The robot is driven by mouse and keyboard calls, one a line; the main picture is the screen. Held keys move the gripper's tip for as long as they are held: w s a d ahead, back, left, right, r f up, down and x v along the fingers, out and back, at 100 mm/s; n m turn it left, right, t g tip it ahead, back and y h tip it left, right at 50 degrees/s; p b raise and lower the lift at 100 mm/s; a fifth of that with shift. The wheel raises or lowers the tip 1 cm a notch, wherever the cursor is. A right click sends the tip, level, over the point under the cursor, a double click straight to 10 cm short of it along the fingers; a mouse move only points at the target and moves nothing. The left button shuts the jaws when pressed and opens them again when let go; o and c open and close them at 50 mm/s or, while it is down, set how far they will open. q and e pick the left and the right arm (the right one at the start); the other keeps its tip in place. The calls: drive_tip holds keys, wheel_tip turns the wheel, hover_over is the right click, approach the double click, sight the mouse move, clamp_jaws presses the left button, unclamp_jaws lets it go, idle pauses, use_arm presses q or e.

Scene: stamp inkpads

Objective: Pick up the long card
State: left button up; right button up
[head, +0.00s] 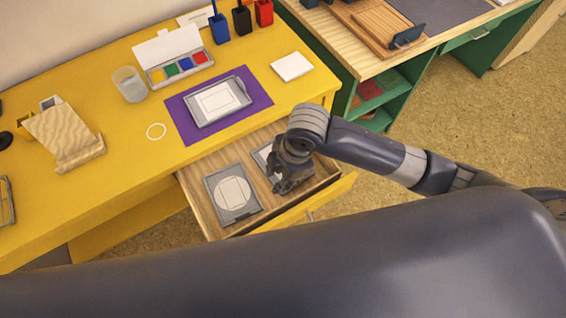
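My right gripper (282,187) reaches into the open drawer (193,188), over a grey tray (261,152) with a white inset. It hides most of that tray, and its finger gap is unclear. A second grey tray (234,206) with a rounded white piece lies left of it in the drawer. A grey tray (232,112) with a white rectangle sits on the purple mat (180,117). A white card stack (292,66) lies right of the mat, and a pale flat piece (195,17) lies at the back. I cannot tell which is the long card. My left gripper is not in view.
A green-sided table (372,62) stands at right. My own dark arm blocks the lower view.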

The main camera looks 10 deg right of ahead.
drive_tip(key=w+d+n, duration=0.1)
drive_tip(key=d, duration=0.1)
drive_tip(key=w+d+h, duration=0.1)
drive_tip(key=d, duration=0.1)
drive_tip(key=w+d+f+n+h, duration=0.1)
drive_tip(key=d, duration=0.1)
drive_tip(key=shift+d+f+n+g, duration=0.1)
drive_tip(key=shift+d+n+g, duration=0.2)
drive_tip(key=shift+g, duration=0.1)
wheel_tip(320, 180, down, 10)
drive_tip(key=shift+w+f, duration=0.15)
clamp_jaws()
